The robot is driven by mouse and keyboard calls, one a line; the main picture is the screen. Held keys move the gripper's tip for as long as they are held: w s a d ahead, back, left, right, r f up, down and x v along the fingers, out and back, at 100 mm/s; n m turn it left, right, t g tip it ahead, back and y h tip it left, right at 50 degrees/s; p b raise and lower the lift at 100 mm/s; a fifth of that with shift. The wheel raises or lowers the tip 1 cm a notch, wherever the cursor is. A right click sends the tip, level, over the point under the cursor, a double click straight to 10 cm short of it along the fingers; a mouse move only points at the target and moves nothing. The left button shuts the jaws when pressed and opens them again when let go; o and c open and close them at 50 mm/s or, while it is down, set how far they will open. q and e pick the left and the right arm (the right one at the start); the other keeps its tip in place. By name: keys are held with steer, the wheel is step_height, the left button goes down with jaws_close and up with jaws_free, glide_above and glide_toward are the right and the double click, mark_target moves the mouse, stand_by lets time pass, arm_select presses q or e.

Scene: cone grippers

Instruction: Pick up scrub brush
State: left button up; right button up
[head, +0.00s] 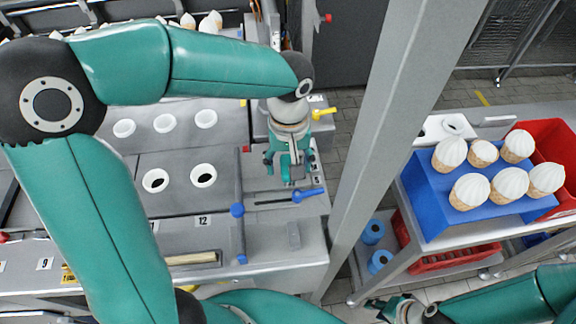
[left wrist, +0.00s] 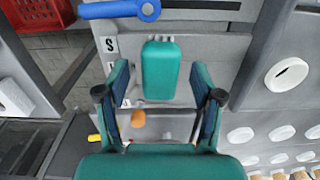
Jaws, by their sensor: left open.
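I cannot pick out a scrub brush with certainty. A small orange-brown object (left wrist: 138,118) shows between my left gripper's fingers in the left wrist view, apart from them. A pale wooden piece (head: 192,258) lies in a slot on the front of the grey machine. My left gripper (head: 290,168) points down over the right end of the machine. In the left wrist view its fingers (left wrist: 160,100) are spread and nothing is clasped. My right gripper (head: 395,308) is at the bottom edge, small and partly cut off; its opening is unclear.
Blue-knobbed levers (head: 308,193) and a yellow-handled lever (head: 323,113) stand close to the left gripper. A grey post (head: 385,130) rises to its right. Filled cones sit in a blue holder (head: 425,195) beside a red crate (head: 555,140). The machine's top (head: 130,200) has several white-rimmed holes.

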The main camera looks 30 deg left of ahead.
arm_select(q)
steer(key=shift+f, duration=0.75)
jaws_close()
steer(key=shift+r, duration=0.15)
step_height(320, 180, up, 20)
steer(key=p, duration=0.1)
stand_by(0.3)
steer(key=c, duration=0.8)
jaws_free()
steer(key=c, duration=0.3)
steer(key=shift+s, duration=0.1)
